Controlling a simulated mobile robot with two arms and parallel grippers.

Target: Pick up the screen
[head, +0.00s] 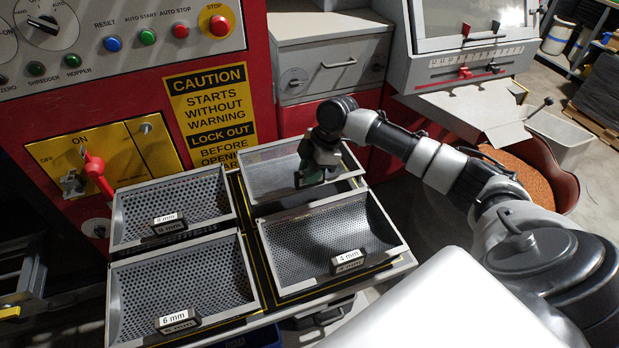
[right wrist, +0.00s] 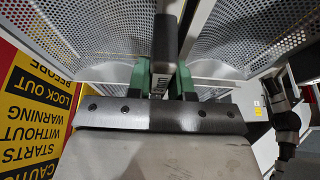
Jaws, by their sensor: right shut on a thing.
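Four perforated metal screens sit in a two-by-two group in the head view. The back right screen (head: 268,178) has my right gripper (head: 312,175) at its front edge. The gripper is shut on the dark handle block (right wrist: 165,45) there, with green fingers either side of it in the right wrist view. A dark gap shows below this screen's front edge; I cannot tell how far it is raised. The other screens are the 8 mm (head: 190,195) at back left, the 6 mm (head: 200,275) at front left and the 4 mm (head: 310,240) at front right.
A red control panel with a yellow caution sign (head: 208,110) stands behind the screens. A grey drawer cabinet (head: 335,65) is behind the held screen. A grey flap (head: 480,108), a white bin (head: 565,140) and a brown-filled drum (head: 535,170) are at right.

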